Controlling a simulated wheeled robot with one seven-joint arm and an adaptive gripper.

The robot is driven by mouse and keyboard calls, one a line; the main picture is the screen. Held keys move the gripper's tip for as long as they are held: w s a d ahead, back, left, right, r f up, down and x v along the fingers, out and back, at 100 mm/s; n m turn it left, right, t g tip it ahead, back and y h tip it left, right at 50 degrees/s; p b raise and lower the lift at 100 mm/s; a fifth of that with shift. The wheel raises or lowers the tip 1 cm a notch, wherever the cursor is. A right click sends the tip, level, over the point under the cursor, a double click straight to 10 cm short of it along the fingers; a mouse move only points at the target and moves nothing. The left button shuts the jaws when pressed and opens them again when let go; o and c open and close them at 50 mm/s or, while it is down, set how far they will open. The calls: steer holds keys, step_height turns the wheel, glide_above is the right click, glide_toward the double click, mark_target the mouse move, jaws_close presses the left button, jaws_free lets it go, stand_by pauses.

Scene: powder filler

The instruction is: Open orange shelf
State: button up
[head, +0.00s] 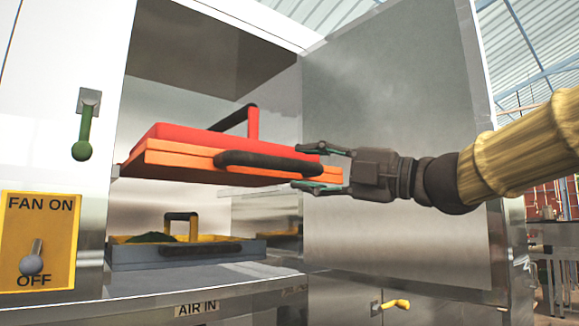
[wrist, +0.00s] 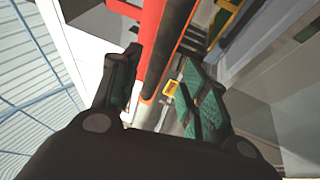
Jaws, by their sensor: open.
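The orange shelf (head: 190,164) is a flat tray inside the open cabinet, with a black bar handle (head: 265,161) along its front. A red piece (head: 185,140) with a raised black-topped handle (head: 234,119) sits on it. My gripper (head: 300,167) is open at the right end of the front handle, one finger above and one below. In the wrist view, the dark handle bar (wrist: 168,50) runs between my spread fingers (wrist: 160,66), and the red piece (wrist: 151,30) lies beside it. I cannot tell whether a finger touches the bar.
The cabinet door (head: 395,140) stands open on the right, behind my gripper. A lower grey tray (head: 185,257) with a yellow handle sits inside. A green door handle (head: 84,135) and yellow fan switch panel (head: 55,225) are at left.

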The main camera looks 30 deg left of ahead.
steer(key=d, duration=0.2)
steer(key=d+f, duration=0.1)
steer(key=d, duration=0.2)
stand_by(0.3)
